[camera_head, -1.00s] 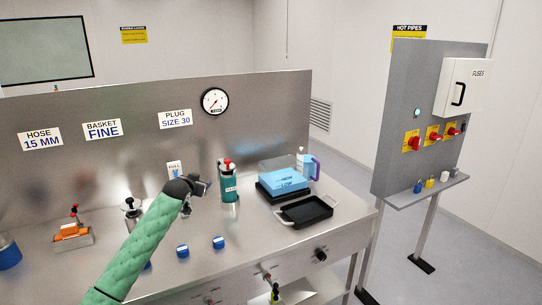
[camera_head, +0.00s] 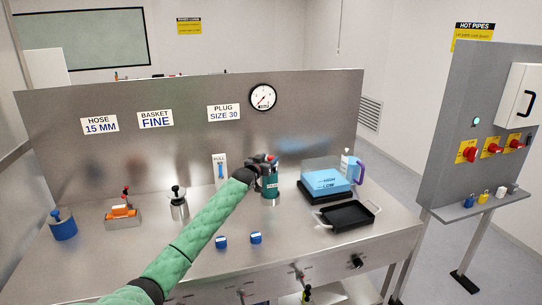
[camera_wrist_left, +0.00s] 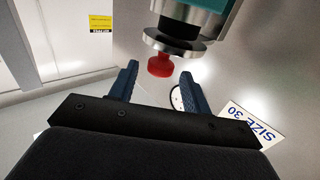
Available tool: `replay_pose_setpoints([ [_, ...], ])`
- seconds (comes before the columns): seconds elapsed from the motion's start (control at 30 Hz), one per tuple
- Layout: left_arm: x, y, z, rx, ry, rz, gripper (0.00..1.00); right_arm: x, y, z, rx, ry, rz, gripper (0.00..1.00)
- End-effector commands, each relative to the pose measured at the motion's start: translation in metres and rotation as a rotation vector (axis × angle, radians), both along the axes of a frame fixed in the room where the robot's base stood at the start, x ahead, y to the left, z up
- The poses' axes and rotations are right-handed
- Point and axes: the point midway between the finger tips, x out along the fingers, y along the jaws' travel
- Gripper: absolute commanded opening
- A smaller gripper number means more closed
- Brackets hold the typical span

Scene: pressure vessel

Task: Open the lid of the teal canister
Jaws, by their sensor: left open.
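The teal canister (camera_head: 270,187) stands upright on the steel bench, toward the back panel. Its upper part is partly hidden behind my left gripper (camera_head: 262,163) in the head view. In the left wrist view the canister appears upside down, with a teal body (camera_wrist_left: 205,4), a metal lid (camera_wrist_left: 178,38) and a red knob (camera_wrist_left: 160,64). My left gripper (camera_wrist_left: 158,88) is open, its two blue fingers on either side of the space by the red knob. The fingers look apart from the knob. My right gripper is not in view.
A clear box of blue liquid (camera_head: 328,181) and a black tray (camera_head: 346,215) stand right of the canister. A steel canister (camera_head: 179,207) stands to its left. Two blue caps (camera_head: 221,242) lie in front. The panel with labels and gauge (camera_head: 263,97) rises behind.

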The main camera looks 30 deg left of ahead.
Motion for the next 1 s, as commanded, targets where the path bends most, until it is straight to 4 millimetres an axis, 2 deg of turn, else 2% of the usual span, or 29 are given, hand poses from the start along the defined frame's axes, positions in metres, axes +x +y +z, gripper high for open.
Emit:
replay_pose_setpoints([
  [0.2,0.019,0.001,0.0,0.001,0.001,0.0,0.48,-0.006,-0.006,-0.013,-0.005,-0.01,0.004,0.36],
  [0.6,0.024,0.001,-0.001,0.001,0.001,0.0,0.48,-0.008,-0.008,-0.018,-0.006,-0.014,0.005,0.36],
  [0.67,0.024,0.001,-0.001,0.001,0.001,0.0,0.38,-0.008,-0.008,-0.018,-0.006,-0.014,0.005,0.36],
  [0.87,0.024,0.001,-0.001,0.001,0.001,0.0,0.0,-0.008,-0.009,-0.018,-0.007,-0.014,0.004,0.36],
  [1.0,0.024,0.001,-0.001,0.0,0.002,0.0,0.0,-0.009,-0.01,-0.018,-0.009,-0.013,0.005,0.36],
])
